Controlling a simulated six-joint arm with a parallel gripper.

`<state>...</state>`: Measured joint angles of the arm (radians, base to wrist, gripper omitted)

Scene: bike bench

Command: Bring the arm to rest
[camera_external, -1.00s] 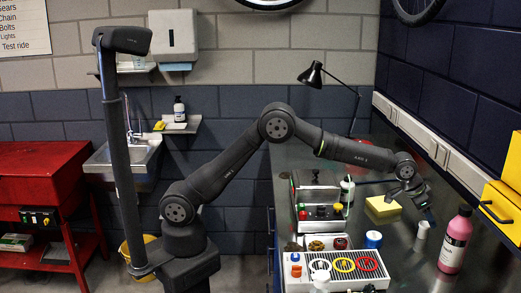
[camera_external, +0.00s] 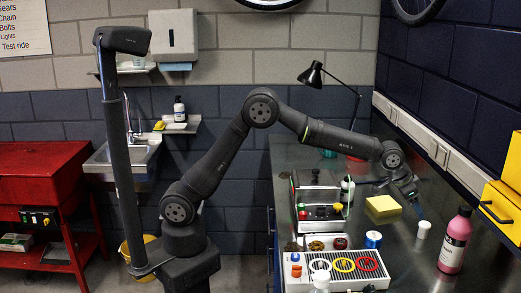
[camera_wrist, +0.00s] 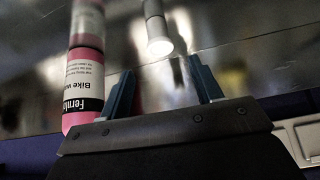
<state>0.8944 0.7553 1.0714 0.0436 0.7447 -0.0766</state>
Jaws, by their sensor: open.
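My gripper (camera_external: 415,204) is over the right part of the metal bench, above its surface and behind the pink bottle. In the wrist view my gripper (camera_wrist: 162,95) shows two blue fingers spread apart with nothing between them. A small white cylinder (camera_external: 423,229) stands on the bench just in front of the gripper; it also shows beyond the fingers in the wrist view (camera_wrist: 158,40). The pink bottle of bike wash (camera_external: 455,243) stands to the right, and in the wrist view (camera_wrist: 85,70) it lies left of the fingers.
A yellow sponge (camera_external: 383,207) lies left of the gripper. Yellow bins (camera_external: 505,205) and the wall bound the right. A black lamp (camera_external: 312,75) stands at the back.

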